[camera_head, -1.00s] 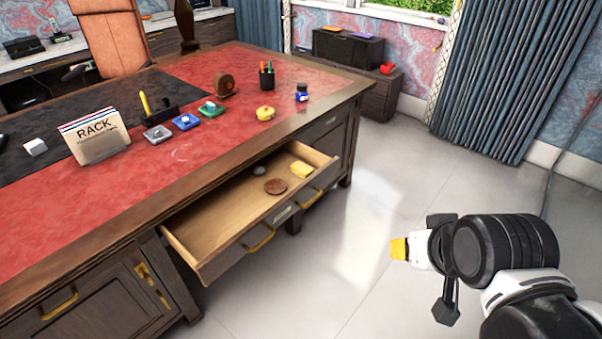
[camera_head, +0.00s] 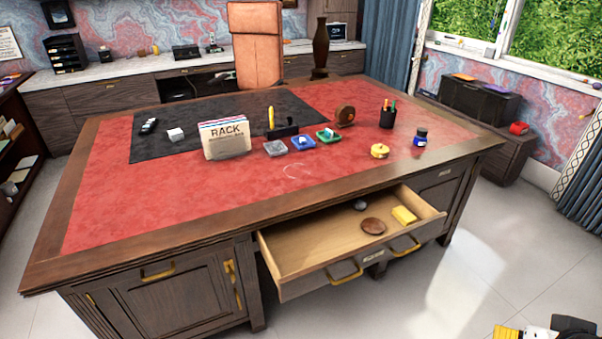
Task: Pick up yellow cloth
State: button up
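A small yellow block-like piece (camera_head: 403,215), perhaps the folded cloth, lies in the open desk drawer (camera_head: 310,250) at its right end. A round yellow item (camera_head: 379,151) sits on the red desk top; I cannot tell whether it is cloth. My gripper (camera_head: 508,332) shows only partly at the bottom right edge, with a yellow and black end. It is well apart from the drawer, to the lower right in the picture. Its fingers are too cut off to tell whether they are open or hold anything.
A brown disc (camera_head: 373,226) and a grey round piece (camera_head: 360,205) lie in the drawer near the yellow piece. The desk (camera_head: 150,235) holds a rack of papers (camera_head: 225,140), a pen cup (camera_head: 387,116) and an ink bottle (camera_head: 420,138). Floor right of the desk is clear.

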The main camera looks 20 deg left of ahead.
aim_at(404, 216)
jog(key=i+j, duration=0.1)
jog(key=i, duration=0.35)
jog(key=i+j, duration=0.15)
jog(key=i, duration=0.35)
jog(key=i+j+z, duration=0.1)
jog(key=i, duration=0.35)
